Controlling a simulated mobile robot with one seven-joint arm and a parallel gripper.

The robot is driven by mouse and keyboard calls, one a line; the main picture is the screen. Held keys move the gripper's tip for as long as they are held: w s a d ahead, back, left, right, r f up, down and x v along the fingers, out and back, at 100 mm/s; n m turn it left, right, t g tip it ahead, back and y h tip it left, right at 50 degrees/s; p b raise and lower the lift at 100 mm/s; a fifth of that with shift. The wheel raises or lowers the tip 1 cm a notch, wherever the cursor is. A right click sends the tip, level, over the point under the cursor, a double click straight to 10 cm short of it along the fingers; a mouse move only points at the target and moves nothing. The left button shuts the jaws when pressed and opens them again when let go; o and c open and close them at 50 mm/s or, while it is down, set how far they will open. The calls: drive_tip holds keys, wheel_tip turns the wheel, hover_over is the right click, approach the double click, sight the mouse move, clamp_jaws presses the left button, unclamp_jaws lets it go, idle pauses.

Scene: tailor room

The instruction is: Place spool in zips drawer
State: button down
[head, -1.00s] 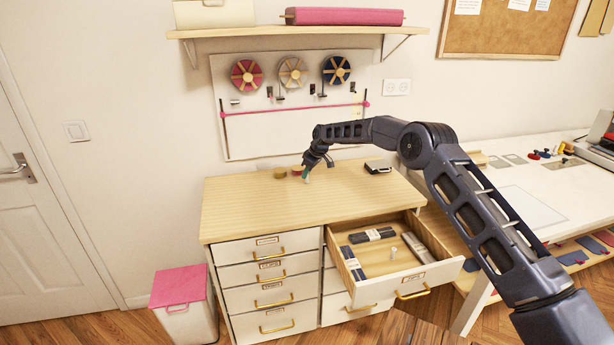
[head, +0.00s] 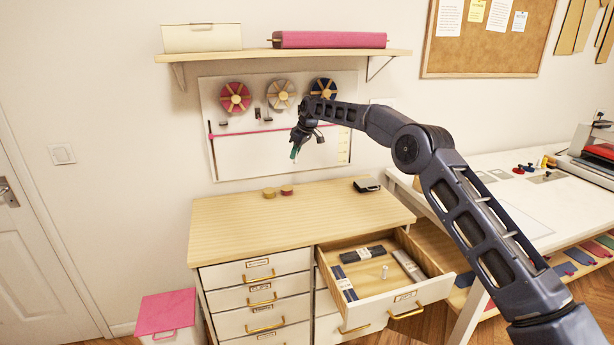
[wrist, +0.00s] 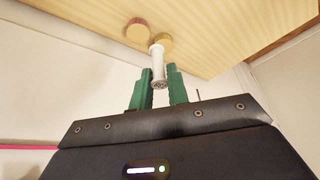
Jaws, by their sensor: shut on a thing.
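My gripper (head: 294,154) is raised above the wooden dresser top, in front of the wall board. In the wrist view its two green fingers (wrist: 159,80) are shut on a slim white spool (wrist: 158,62). The spool is too small to make out in the head view. The open drawer (head: 441,289) sticks out at the upper right of the dresser, below and to the right of my gripper. Inside it lie dark flat packs (head: 362,254), a grey pack (head: 409,265) and a small white upright piece (head: 385,271). The drawer label is unreadable.
Two small round pieces, one tan (head: 269,193) and one reddish (head: 287,190), sit on the dresser top (head: 230,220). A dark box (head: 366,185) lies near its back right. A white worktable (head: 510,210) stands at right. A pink-lidded bin (head: 166,312) stands at left.

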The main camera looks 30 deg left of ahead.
drive_tip(key=w+d+f+n+g, duration=0.1)
drive_tip(key=w+d+f+n, duration=0.2)
drive_tip(key=d, duration=0.7)
drive_tip(key=n+g+h, duration=0.3)
drive_tip(key=n+h, duration=0.2)
drive_tip(key=n, duration=0.9)
hover_over(402, 282)
drive_tip(key=s, duration=0.5)
wheel_tip(402, 282, down, 11)
drive_tip(key=shift+s+d+f, duration=0.1)
drive_tip(key=shift+f, duration=4.9)
drive_tip(key=shift+s+f, duration=0.1)
drive_tip(key=shift+f, duration=4.9)
